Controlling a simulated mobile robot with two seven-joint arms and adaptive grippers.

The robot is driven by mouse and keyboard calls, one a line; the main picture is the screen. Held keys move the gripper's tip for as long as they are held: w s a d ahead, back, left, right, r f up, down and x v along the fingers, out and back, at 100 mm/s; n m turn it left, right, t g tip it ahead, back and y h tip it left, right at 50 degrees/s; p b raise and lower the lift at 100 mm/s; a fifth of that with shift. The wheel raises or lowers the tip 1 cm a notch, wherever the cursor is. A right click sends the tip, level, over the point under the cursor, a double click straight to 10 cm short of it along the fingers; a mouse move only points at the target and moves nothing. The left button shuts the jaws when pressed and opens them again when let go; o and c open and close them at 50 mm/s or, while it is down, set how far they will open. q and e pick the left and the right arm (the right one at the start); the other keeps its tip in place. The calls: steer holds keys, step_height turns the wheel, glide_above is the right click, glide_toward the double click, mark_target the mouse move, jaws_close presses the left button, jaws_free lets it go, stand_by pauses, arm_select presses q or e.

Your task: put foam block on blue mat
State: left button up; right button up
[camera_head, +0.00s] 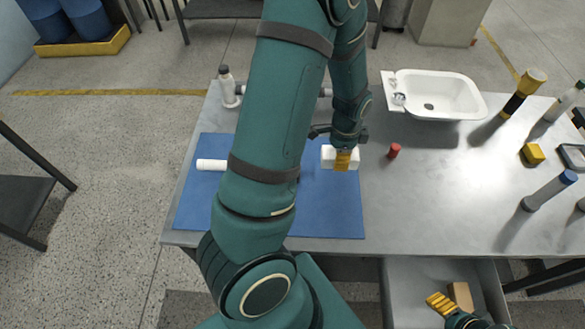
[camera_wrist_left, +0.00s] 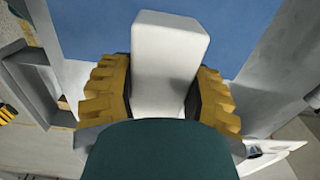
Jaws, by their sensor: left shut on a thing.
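The white foam block (camera_head: 329,153) is between the yellow fingers of my left gripper (camera_head: 343,158), at the far right edge of the blue mat (camera_head: 335,215). In the left wrist view the block (camera_wrist_left: 168,50) stands out between the fingers of the left gripper (camera_wrist_left: 162,95), with the blue mat (camera_wrist_left: 235,30) behind it. I cannot tell whether the block touches the mat. My left arm hides the middle of the mat. My right gripper (camera_head: 439,303) is at the lower right by the open drawer; its opening is unclear.
A white roll (camera_head: 211,165) lies on the mat's left part. A red cap (camera_head: 394,150) stands right of the block. A white sink (camera_head: 440,95) is behind. Bottles and a yellow block (camera_head: 532,154) are at the right. A wooden block (camera_head: 461,296) is in the drawer (camera_head: 405,285).

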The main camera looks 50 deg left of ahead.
arm_select(q)
steer(key=b, duration=0.1)
glide_above(334, 182)
step_height(334, 182, down, 5)
steer(key=shift+s+a+f, duration=0.1)
steer(key=shift+f, duration=0.05)
step_height(334, 182, down, 4)
steer(key=shift+f+b, duration=0.1)
steer(key=shift+b, duration=0.2)
steer(key=shift+f, duration=0.25)
steer(key=shift+f, duration=0.1)
steer(key=o, duration=0.8)
steer(key=shift+c, duration=0.2)
